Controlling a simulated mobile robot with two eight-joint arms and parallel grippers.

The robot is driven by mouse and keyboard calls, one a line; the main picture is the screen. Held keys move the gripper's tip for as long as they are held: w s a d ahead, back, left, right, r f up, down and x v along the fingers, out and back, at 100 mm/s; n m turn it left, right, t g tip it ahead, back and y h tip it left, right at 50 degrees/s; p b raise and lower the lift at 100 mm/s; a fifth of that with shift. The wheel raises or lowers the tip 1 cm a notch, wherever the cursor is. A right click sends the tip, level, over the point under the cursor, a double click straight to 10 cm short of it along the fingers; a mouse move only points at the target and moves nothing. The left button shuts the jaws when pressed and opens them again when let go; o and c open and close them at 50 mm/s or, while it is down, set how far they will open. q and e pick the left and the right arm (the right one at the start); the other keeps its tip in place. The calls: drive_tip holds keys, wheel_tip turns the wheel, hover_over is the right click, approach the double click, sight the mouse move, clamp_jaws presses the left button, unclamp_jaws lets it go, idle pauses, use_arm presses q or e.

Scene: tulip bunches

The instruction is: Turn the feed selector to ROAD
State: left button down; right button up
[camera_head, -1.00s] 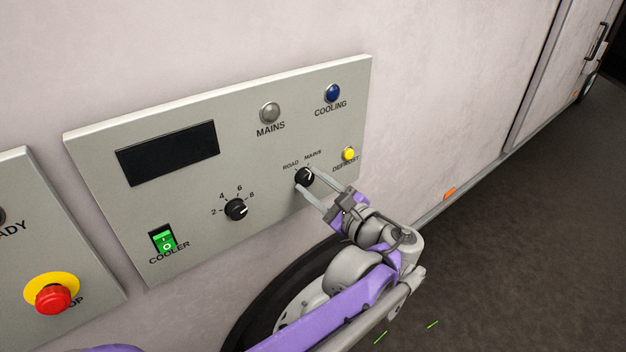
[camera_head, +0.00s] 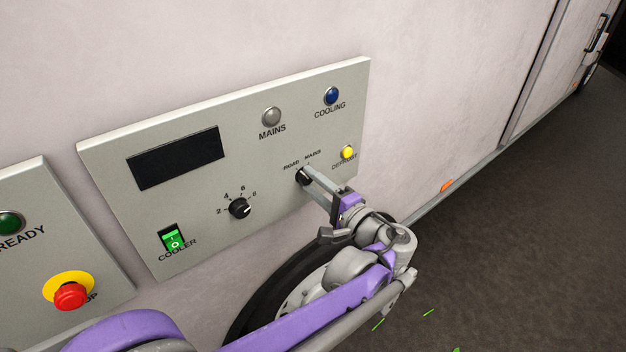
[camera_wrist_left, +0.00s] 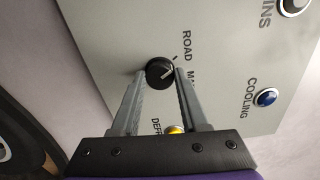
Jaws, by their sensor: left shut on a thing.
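The feed selector (camera_head: 300,177) is a small black round knob at the lower right of the grey control panel, below the ROAD and MAINS labels. My left gripper (camera_head: 306,175) is shut on this knob, and its fingers partly cover it in the head view. In the left wrist view, the knob (camera_wrist_left: 157,73) sits between the two grey fingertips. My right gripper is not in view.
The yellow DEFROST button (camera_head: 347,152) is close to my left fingers. The numbered dial (camera_head: 240,208), green COOLER switch (camera_head: 173,238) and blue COOLING lamp (camera_head: 331,96) share the panel. A red stop button (camera_head: 70,296) is on another panel at left.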

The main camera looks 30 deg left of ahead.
use_arm(q)
drive_tip(key=shift+n, duration=0.5)
drive_tip(key=shift+c, duration=2.1)
unclamp_jaws()
drive_tip(key=v, duration=1.1)
drive_tip(key=shift+a, duration=0.1)
